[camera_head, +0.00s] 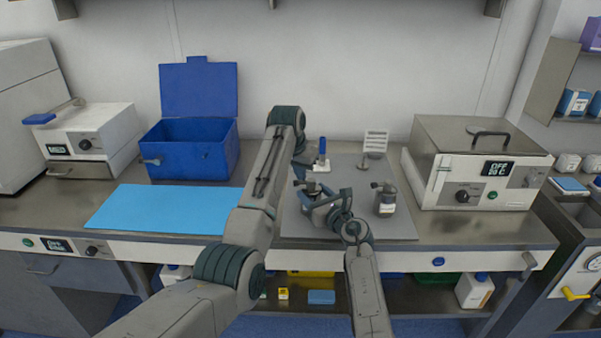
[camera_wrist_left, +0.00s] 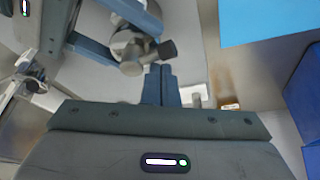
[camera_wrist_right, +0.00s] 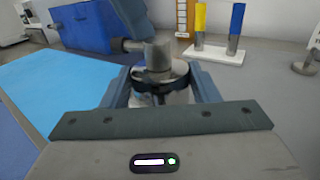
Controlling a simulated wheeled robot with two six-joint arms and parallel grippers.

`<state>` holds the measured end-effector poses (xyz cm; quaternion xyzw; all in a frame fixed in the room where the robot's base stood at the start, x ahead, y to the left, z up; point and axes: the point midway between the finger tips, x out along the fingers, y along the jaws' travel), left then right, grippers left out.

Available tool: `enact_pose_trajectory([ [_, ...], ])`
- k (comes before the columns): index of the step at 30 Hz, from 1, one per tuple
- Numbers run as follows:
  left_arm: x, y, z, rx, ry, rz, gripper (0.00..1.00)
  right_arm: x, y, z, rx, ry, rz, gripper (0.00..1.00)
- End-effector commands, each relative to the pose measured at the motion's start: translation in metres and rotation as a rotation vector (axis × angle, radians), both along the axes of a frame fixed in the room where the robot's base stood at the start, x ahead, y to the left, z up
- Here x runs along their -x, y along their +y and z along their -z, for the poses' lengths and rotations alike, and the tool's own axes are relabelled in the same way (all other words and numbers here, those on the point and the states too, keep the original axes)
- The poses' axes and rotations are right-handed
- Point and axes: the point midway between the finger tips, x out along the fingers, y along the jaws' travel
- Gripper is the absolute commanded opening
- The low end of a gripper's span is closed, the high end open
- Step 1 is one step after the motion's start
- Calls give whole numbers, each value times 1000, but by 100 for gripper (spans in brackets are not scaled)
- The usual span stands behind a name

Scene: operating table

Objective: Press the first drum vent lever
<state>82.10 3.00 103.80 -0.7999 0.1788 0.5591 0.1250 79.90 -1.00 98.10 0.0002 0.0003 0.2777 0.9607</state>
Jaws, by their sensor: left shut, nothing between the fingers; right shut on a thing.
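A small grey metal drum (camera_head: 312,187) with a dark cap or lever on top stands on the grey mat. My right gripper (camera_wrist_right: 160,88) is shut around this drum, one finger on each side. My left gripper (camera_wrist_left: 160,70) is shut and empty, its fingertips close to the dark lever (camera_wrist_left: 165,49) on the drum's top. Whether they touch it I cannot tell. A second, similar drum (camera_head: 384,199) with a dark top stands on the mat to the right, apart from both grippers. The left forearm partly hides the scene in the head view.
The grey mat (camera_head: 400,229) lies mid-bench. Behind the drum are a stand with blue and yellow handles (camera_wrist_right: 218,53) and a white slotted holder (camera_head: 375,142). A blue open box (camera_head: 190,158) and blue sheet (camera_head: 160,209) lie left; an oven (camera_head: 477,165) stands right.

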Motion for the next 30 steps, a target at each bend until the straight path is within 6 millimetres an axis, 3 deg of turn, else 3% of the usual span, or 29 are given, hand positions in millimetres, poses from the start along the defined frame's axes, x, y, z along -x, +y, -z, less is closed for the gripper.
enact_pose_trajectory([
  [30,13,0,1,1,3,1,0,0,0,1,1,1,1,22],
])
